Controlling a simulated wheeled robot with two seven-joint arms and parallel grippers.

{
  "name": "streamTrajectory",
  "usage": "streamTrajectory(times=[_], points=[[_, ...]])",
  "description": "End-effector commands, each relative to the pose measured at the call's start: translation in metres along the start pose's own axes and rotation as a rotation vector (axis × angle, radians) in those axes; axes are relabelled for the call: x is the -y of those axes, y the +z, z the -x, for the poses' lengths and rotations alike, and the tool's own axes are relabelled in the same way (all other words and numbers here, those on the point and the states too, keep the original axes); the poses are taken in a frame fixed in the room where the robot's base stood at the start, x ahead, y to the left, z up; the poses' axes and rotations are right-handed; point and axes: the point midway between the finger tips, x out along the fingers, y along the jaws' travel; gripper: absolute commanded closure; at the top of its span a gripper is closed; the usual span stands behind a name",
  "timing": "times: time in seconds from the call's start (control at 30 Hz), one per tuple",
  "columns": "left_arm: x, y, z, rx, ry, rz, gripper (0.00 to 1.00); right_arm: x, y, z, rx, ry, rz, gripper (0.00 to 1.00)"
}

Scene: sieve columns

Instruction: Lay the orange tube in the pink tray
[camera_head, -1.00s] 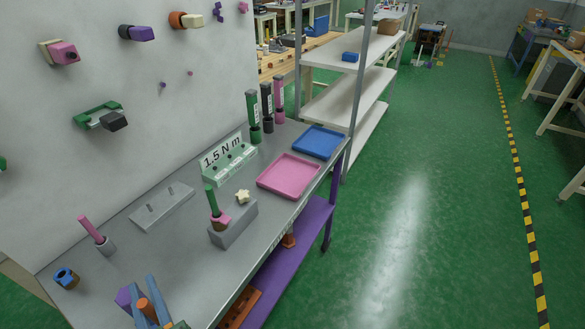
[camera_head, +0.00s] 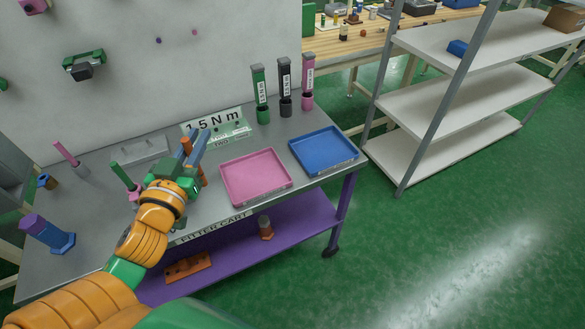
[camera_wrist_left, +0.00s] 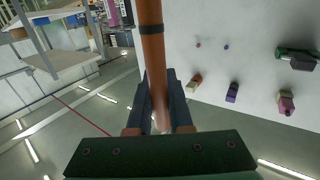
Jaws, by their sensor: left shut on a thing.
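My left gripper (camera_head: 191,154) is shut on the orange tube (camera_head: 202,174), above the cart top just left of the pink tray. The tube stands roughly upright between the blue fingers, its ends showing above and below them. The left wrist view shows the orange tube (camera_wrist_left: 152,45) between the dark fingers, with a black band around it. The pink tray (camera_head: 257,177) lies flat on the grey cart top and looks empty. My right gripper is in no view.
A blue tray (camera_head: 324,150) lies right of the pink one. Labelled green, black and pink tubes (camera_head: 285,88) stand behind the trays. A "1.5 N m" sign (camera_head: 214,123) stands behind my gripper. A green tube (camera_head: 122,175) stands to its left. White shelving (camera_head: 450,90) is at the right.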

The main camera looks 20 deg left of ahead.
Motion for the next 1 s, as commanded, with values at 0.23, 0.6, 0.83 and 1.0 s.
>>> streamTrajectory(times=[0.23,0.6,0.83,1.0], points=[[-0.029,0.025,-0.035,-0.008,0.011,0.000,1.00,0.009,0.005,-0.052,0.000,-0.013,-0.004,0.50],[-0.083,0.087,-0.100,0.003,0.004,0.003,1.00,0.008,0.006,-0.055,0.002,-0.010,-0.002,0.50],[-0.090,0.125,-0.108,0.007,0.006,0.000,1.00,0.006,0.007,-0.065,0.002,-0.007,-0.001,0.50],[-0.089,0.127,-0.107,0.004,0.006,0.002,1.00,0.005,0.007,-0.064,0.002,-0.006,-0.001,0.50]])
